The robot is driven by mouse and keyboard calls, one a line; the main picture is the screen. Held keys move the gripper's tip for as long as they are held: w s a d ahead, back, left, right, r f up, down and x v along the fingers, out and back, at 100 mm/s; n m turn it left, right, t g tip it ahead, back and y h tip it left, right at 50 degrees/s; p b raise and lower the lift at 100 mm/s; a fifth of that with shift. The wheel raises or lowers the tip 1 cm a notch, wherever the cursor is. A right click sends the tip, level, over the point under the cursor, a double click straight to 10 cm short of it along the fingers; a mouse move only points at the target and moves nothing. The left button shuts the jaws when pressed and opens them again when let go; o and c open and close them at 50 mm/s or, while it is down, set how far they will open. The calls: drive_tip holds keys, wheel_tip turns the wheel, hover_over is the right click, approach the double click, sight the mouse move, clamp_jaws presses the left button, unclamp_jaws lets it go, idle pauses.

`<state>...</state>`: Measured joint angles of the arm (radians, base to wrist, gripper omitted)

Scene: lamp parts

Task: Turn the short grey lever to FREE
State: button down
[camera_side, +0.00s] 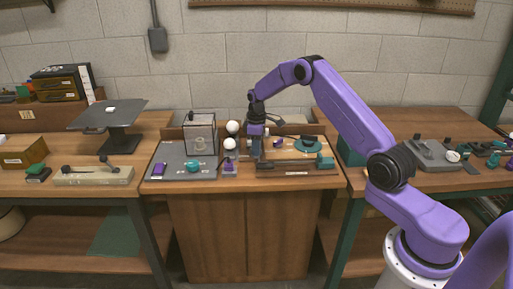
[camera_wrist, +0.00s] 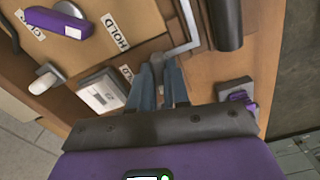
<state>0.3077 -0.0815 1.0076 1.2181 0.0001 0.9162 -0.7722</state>
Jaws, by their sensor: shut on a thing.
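My gripper (camera_side: 256,157) points down at the middle bench in the side view. In the wrist view its two blue-grey fingers (camera_wrist: 161,70) are shut on a small grey piece (camera_wrist: 157,60), which looks like the short grey lever. The fingers hide most of it, so its angle is hard to tell. A label (camera_wrist: 127,73), partly readable as HOLD, lies just left of the fingertips. I cannot read a FREE label in either view.
In the wrist view a purple lever (camera_wrist: 58,22) sits by another HOLD label (camera_wrist: 115,32). A pale-ended lever (camera_wrist: 45,80) and a white box (camera_wrist: 100,92) lie left. A dark cylinder (camera_wrist: 226,22) stands close right of the fingers, with a purple part (camera_wrist: 238,97) below.

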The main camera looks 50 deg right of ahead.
drive_tip(key=shift+n, duration=1.3)
drive_tip(key=shift+r, duration=0.1)
drive_tip(key=c, duration=1.1)
unclamp_jaws()
wheel_tip(320, 180, up, 17)
drive_tip(key=shift+r, duration=0.2)
